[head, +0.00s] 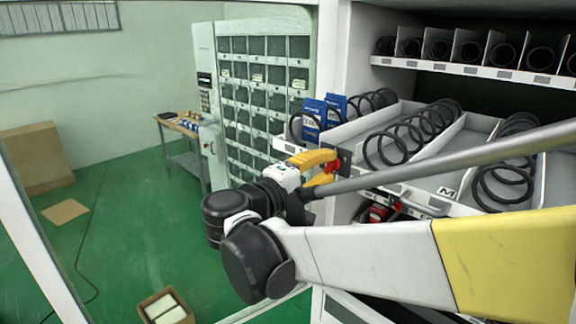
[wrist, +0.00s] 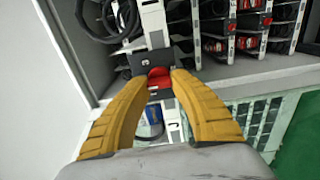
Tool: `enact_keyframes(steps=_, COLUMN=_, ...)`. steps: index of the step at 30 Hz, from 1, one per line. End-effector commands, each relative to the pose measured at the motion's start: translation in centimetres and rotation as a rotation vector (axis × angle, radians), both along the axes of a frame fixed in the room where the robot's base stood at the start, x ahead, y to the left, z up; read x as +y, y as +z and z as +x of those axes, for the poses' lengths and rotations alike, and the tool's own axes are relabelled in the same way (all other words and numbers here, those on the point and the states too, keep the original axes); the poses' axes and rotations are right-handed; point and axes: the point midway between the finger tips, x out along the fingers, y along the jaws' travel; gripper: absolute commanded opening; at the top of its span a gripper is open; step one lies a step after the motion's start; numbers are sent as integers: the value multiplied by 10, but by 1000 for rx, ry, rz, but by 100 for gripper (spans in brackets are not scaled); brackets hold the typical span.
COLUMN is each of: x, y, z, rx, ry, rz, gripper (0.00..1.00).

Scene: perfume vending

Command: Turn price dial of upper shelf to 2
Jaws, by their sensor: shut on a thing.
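A red price dial (head: 331,166) sits on a black plate (head: 344,158) at the front edge of the pulled-out upper shelf (head: 420,204). It also shows in the wrist view (wrist: 159,77), between my fingertips. My gripper (head: 322,168) has yellow fingers and is shut on the dial from the front. In the wrist view my fingertips (wrist: 159,82) are on both sides of the red dial. The dial's numbers and pointer are too small or hidden to read.
Black spiral coils (head: 400,140) and blue boxes (head: 314,115) are on the shelf. A grey rod (head: 470,155) crosses in front of it. Another shelf row (head: 480,70) is above. The green floor (head: 130,215) to the left is mostly clear, with an open cardboard box (head: 148,301).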

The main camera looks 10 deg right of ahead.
Motion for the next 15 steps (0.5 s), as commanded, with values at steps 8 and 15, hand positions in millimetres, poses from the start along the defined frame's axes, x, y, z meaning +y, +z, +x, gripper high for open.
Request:
enact_keyframes(steps=8, x=0, y=0, z=0, rx=0, ry=0, rz=-1, gripper=51)
enact_keyframes(steps=15, x=6, y=0, z=-3, rx=1, ry=2, rz=-1, gripper=51)
